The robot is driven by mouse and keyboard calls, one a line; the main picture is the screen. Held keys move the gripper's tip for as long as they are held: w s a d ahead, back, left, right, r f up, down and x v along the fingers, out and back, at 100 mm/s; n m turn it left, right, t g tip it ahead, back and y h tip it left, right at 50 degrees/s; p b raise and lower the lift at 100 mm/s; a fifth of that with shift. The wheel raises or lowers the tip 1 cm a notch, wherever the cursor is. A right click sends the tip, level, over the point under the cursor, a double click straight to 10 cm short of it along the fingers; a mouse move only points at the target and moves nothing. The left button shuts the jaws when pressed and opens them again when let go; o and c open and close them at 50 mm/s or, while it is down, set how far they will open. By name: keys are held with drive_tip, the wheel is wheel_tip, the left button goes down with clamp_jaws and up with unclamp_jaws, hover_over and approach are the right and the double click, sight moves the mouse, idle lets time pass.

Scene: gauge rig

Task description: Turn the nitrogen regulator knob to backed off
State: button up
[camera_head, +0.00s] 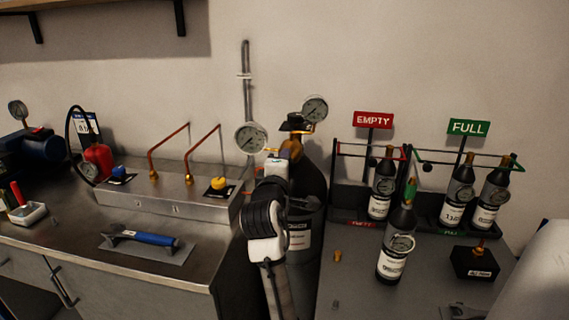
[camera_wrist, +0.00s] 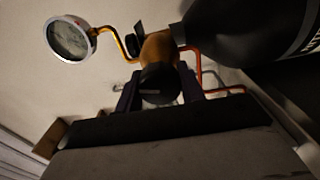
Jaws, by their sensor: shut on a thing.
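The regulator has a brass body (camera_head: 295,147) and sits on top of a tall dark cylinder (camera_head: 312,185). Two round gauges are on it, one to the left (camera_head: 251,138) and one at the upper right (camera_head: 315,108). In the wrist view, the black regulator knob (camera_wrist: 159,84) sits between my fingers, with the brass body (camera_wrist: 158,48) behind it and one gauge (camera_wrist: 70,38) at upper left. My gripper (camera_wrist: 159,88) is shut on the knob. In the head view my arm hides the knob. I cannot read the knob's setting.
On the right, a table holds small bottles, EMPTY (camera_head: 373,120) and FULL (camera_head: 469,127) racks and a black block (camera_head: 475,262). The cylinder stands close to my arm.

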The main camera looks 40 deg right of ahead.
drive_tip(key=shift+n, duration=1.6)
drive_tip(key=o, duration=1)
drive_tip(key=shift+c, duration=0.2)
drive_tip(key=shift+a, duration=0.1)
drive_tip(key=b+v, duration=0.2)
drive_tip(key=v, duration=1.1)
drive_tip(key=shift+s+a, duration=0.15)
drive_tip(key=shift+s, duration=0.15)
